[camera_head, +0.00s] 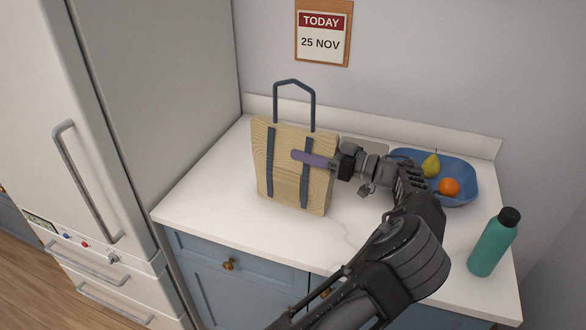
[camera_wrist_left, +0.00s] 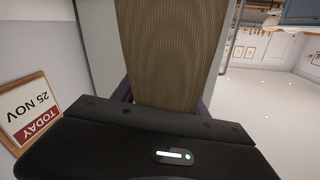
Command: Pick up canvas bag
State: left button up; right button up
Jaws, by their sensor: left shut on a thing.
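The tan canvas bag (camera_head: 283,180) with dark blue straps and a raised dark handle is upright at the counter's left part, next to the fridge. I cannot tell whether its base touches the counter. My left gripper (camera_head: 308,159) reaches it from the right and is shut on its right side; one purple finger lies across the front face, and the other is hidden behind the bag. In the left wrist view the bag's ribbed cloth (camera_wrist_left: 170,50) stands between the finger bases. My right gripper is in neither view.
A blue bowl (camera_head: 464,199) with a pear (camera_head: 431,165) and an orange (camera_head: 449,187) stands right of my gripper. A teal bottle (camera_head: 492,245) stands at the counter's front right. The fridge (camera_head: 165,90) borders the left. The counter's (camera_head: 215,195) front left is clear.

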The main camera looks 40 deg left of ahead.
aim_at(309, 127)
pick_arm(q)
grip_shut()
jog(key=shift+r, duration=0.15)
dwell(0.4)
notch_tip(309, 127, up, 10)
jog(key=shift+f+b, duration=0.1)
jog(key=shift+b, duration=0.95)
